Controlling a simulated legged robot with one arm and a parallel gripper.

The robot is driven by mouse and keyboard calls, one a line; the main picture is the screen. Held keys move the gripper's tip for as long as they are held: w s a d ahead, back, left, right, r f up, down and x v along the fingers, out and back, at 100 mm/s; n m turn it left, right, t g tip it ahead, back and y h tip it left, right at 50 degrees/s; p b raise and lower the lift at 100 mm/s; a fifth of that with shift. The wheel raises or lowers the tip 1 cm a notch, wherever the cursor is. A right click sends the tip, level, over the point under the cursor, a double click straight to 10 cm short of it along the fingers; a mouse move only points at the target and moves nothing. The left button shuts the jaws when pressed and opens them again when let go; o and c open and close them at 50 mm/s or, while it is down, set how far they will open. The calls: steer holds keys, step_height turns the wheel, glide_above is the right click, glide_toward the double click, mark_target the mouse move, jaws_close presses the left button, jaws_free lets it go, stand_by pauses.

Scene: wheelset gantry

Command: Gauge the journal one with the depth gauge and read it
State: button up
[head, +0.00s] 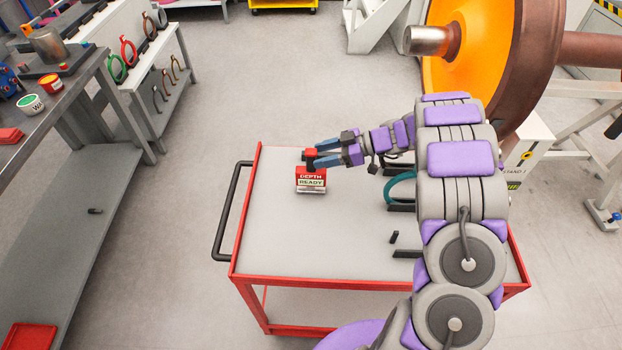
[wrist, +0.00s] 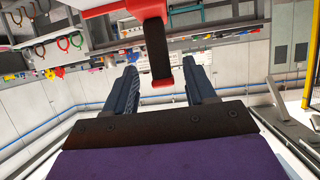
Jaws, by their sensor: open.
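The depth gauge (head: 311,179) is a red block labelled DEPTH and READY, standing on the cart top. Its top knob lies by the fingertips of my gripper (head: 312,154). In the wrist view, the gauge's black stem with red ends (wrist: 158,52) stands between the two blue fingers of my gripper (wrist: 164,82), with gaps on both sides. My gripper is open around it. The wheelset journal (head: 428,40) is a bare metal stub at the upper right, beside an orange wheel face (head: 470,45). Which journal is number one cannot be told.
The red-edged cart (head: 270,240) has a black handle (head: 228,212) at left. A teal ring (head: 401,188) and a small black peg (head: 394,237) are on it. A workbench (head: 60,100) with cans stands left. A white stand (head: 530,150) supports the wheelset. The cart's left front is clear.

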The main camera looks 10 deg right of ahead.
mark_target(305, 169)
steer(key=shift+b+x, duration=0.35)
steer(key=shift+x, duration=2.55)
jaws_close()
